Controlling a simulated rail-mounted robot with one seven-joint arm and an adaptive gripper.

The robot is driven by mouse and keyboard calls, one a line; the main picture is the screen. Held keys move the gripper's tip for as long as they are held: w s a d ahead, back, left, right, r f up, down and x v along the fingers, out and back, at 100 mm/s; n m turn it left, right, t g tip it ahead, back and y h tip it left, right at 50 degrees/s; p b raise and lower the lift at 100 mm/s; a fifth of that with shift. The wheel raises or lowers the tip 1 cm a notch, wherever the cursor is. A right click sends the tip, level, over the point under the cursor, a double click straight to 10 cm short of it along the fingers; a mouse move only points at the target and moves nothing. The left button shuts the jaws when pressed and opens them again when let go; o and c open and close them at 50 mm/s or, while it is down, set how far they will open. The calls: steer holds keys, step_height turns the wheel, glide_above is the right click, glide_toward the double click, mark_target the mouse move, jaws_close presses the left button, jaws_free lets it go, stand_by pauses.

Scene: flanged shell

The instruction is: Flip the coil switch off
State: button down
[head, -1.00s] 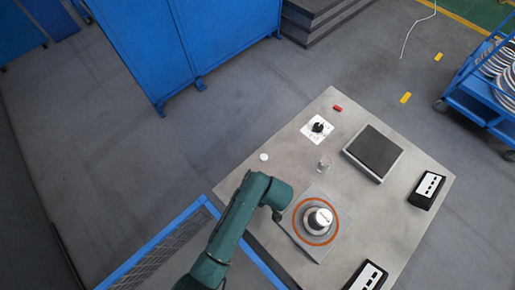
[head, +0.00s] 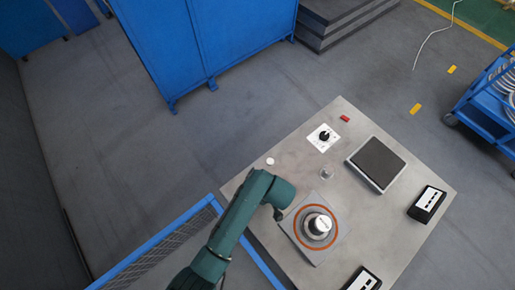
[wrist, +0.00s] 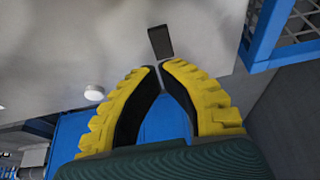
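My gripper (wrist: 160,68) shows in the wrist view with yellow fingers and black inner pads. Its tips meet and nothing shows between them. In the head view my teal arm reaches over the table's left edge and hides the gripper. A black knob on a white plate (head: 324,138) stands near the table's back corner; I cannot tell if it is the coil switch. A small dark block (wrist: 160,42) lies just beyond the fingertips in the wrist view; I cannot tell what it is. An orange ring (head: 298,225) surrounds a metal cylinder (head: 319,225) on a grey plate.
The grey table (head: 290,180) also bears a white disc (head: 270,161), a small glass (head: 326,173), a red block (head: 345,118), a dark square pad (head: 377,162) and two black boxes, one at right (head: 427,204). A blue-framed mesh barrier (head: 160,255) stands by my arm.

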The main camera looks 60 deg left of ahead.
steer(key=v, duration=1)
steer(key=shift+d+r, duration=0.15)
steer(key=shift+d, duration=0.3)
steer(key=shift+w, duration=0.1)
